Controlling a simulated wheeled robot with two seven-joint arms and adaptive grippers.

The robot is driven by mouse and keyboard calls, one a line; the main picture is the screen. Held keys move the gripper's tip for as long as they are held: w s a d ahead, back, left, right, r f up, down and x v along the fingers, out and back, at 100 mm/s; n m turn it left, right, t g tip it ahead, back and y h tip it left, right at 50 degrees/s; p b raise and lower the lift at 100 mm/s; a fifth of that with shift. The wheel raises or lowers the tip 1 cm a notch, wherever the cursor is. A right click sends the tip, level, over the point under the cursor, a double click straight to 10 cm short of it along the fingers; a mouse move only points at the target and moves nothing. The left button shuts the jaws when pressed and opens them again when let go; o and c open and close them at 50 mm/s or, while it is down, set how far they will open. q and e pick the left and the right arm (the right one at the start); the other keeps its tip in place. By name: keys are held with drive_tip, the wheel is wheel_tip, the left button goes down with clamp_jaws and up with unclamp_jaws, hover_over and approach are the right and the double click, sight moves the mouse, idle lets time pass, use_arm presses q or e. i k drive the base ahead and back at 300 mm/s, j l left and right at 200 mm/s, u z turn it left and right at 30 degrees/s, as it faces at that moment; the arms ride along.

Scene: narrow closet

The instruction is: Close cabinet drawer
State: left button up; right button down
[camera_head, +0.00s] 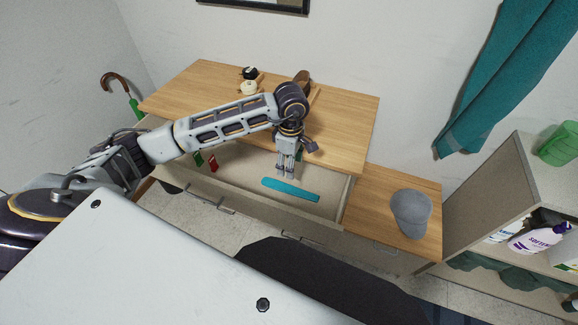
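The cabinet (355,105) has a light wood top and stands against the back wall. Its top drawer (336,196) is pulled open toward me. A teal flat item (291,190) and small red and green items (212,163) lie inside it. My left arm reaches in from the left across the cabinet. My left gripper (286,171) points down over the open drawer, above the teal item. Its fingers look close together, but whether they are shut is unclear. A handle (226,210) shows on the cabinet front. My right gripper is not in view.
A lower wood stand (425,240) with a grey cap (411,213) is right of the cabinet. A shelf (490,190) with bottles stands farther right. An umbrella (118,84) leans at the left. Small objects (249,80) sit on the cabinet top.

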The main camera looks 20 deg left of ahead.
sight(236, 185)
drive_tip(key=u, duration=1.8)
